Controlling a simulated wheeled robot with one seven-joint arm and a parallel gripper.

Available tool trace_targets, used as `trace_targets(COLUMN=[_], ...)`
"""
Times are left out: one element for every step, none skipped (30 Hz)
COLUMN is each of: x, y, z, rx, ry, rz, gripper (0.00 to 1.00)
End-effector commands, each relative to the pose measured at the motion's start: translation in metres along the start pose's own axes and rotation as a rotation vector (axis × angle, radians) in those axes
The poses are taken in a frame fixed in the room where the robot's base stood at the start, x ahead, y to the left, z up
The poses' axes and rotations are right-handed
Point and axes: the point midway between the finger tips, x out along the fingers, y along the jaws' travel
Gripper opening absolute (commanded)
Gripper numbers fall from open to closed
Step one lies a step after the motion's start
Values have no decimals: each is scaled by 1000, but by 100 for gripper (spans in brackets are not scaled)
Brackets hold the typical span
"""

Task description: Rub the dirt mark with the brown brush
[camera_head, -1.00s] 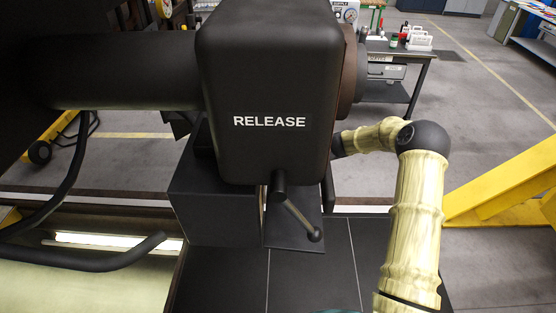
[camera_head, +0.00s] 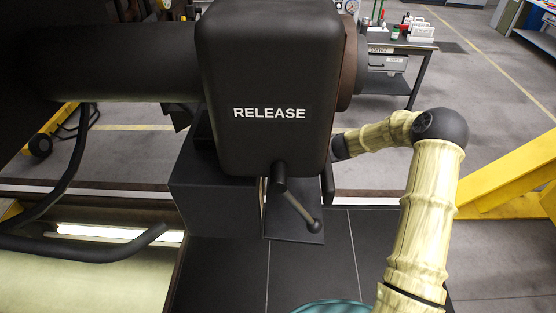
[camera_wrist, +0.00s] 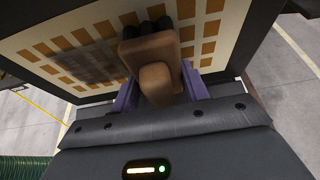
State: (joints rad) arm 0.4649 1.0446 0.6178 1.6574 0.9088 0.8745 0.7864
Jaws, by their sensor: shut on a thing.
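In the wrist view, my gripper (camera_wrist: 158,88) has its two purple fingers shut on the brown brush (camera_wrist: 148,50). The brush is a brown block with a rounded handle between the fingers and dark tufts at its far end. Beyond it is a cream panel (camera_wrist: 70,20) with rows of orange-brown rectangles. A dark smudge, the dirt mark (camera_wrist: 92,64), lies on the panel left of the brush. The tufts are close to the panel; I cannot tell whether they touch it. In the head view, my gripper, the brush and the mark are hidden behind the black box.
The black RELEASE box (camera_head: 268,80) with a small lever (camera_head: 298,207) blocks the head view. Black hoses (camera_head: 90,248) lie at the left. A yellow frame (camera_head: 510,180) stands at the right. A workbench (camera_head: 400,50) stands behind, with open floor beside it.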

Motion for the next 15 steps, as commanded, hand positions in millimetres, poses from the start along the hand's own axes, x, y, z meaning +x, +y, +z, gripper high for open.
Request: trace_targets(x=[0, 0, 0, 0, 0, 0, 0, 0, 0, 0, 0, 0, 0, -1, -1], y=[5, 7, 10, 12, 14, 16, 17, 17, 18, 18, 18, 17, 17, 17, 17], z=[1, 1, 1, 1, 1, 1, 1, 1, 0, 0, 0, 0, 0, 0, 0], rx=[-1, 0, 1, 1, 1, 0, 0, -1, -1, -1, -1, -1, -1, -1, -1], ry=[-3, -3, -4, -4, -3, -3, -2, -2, -2, -2, -2, -2, -2, -2, -2], rz=[3, 3, 3, 3, 3, 3, 2, 2, 1, 1, 1, 1, 1, 1, 0], gripper=[27, 27, 27, 27, 27, 27, 27, 27, 27, 27, 27, 27, 27, 27, 27])
